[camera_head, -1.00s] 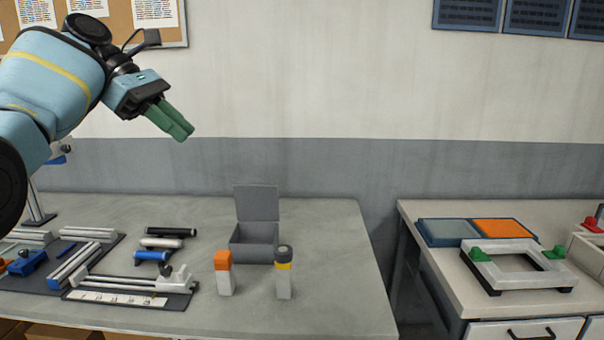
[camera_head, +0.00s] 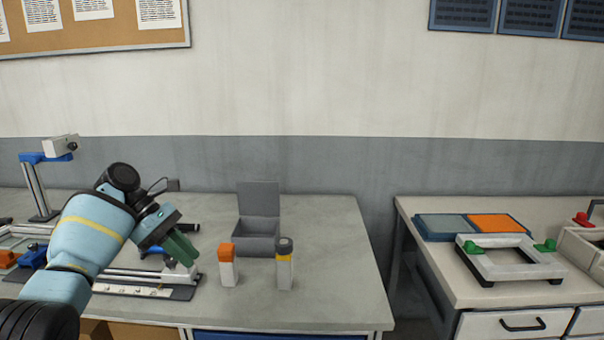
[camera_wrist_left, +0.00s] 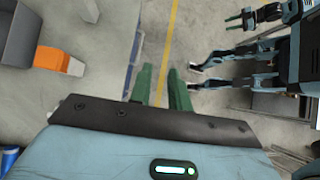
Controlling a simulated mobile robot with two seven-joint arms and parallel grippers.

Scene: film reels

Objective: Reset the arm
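My left gripper (camera_head: 188,255), with green fingers, is in the head view over the front of the left table, pointing down and to the right. It is empty. In the left wrist view its two green fingers (camera_wrist_left: 160,80) stand apart, with bare floor and a yellow floor line showing between them. My left arm partly hides the rail fixture behind it. In the left wrist view, small green fingers of my right gripper (camera_wrist_left: 238,18) show at the top right; their gap is too small to judge.
An orange-capped bottle (camera_head: 228,267) and a grey-and-yellow-capped bottle (camera_head: 285,266) stand just right of the gripper. Behind them is an open grey box (camera_head: 256,237). The left table's right part (camera_head: 340,260) is clear. A white frame (camera_head: 507,264) sits on the right table.

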